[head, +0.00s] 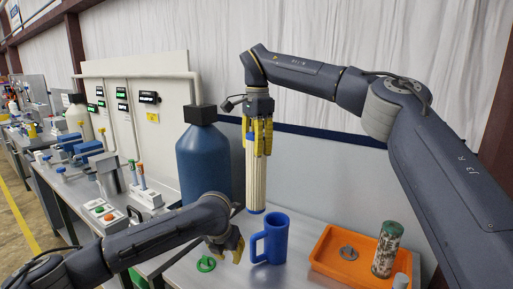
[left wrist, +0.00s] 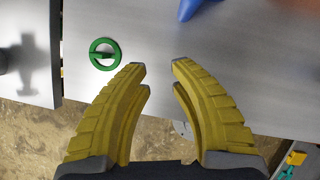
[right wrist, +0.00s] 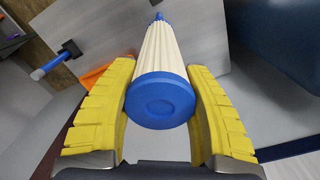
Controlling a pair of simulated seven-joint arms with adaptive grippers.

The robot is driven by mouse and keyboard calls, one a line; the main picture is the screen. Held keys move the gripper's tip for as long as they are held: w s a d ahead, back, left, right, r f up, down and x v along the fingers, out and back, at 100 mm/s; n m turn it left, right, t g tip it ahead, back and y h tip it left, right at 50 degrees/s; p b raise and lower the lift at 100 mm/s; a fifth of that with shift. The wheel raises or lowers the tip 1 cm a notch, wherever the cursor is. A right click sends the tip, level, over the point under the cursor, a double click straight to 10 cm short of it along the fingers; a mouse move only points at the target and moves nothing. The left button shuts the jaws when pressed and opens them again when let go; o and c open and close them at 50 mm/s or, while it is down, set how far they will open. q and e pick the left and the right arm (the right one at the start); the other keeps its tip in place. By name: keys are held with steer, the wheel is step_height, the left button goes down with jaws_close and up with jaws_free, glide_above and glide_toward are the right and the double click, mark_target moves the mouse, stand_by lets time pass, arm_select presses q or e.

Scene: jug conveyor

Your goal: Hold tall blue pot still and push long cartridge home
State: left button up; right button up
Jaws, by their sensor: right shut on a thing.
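The long cartridge (head: 256,180) is white and pleated with blue ends. My right gripper (head: 258,137) is shut around its upper part and holds it upright in the head view. Its round blue end cap (right wrist: 160,100) fills the space between the fingers in the right wrist view. The tall blue pot (head: 275,240) stands on the bench with its handle to the left. The cartridge's lower end shows just above and left of the pot's rim; the depth between them is unclear. My left gripper (head: 231,250) is open and empty, left of the pot; it shows in the left wrist view (left wrist: 158,66).
A green ring (head: 206,264) lies on the bench left of the pot. An orange tray (head: 335,273) at the right holds a grey ring (head: 348,253) and a speckled cylinder (head: 387,250). A large dark-blue bottle (head: 203,165) stands behind my left arm.

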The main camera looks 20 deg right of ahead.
arm_select(q)
steer(key=shift+v, duration=2.9)
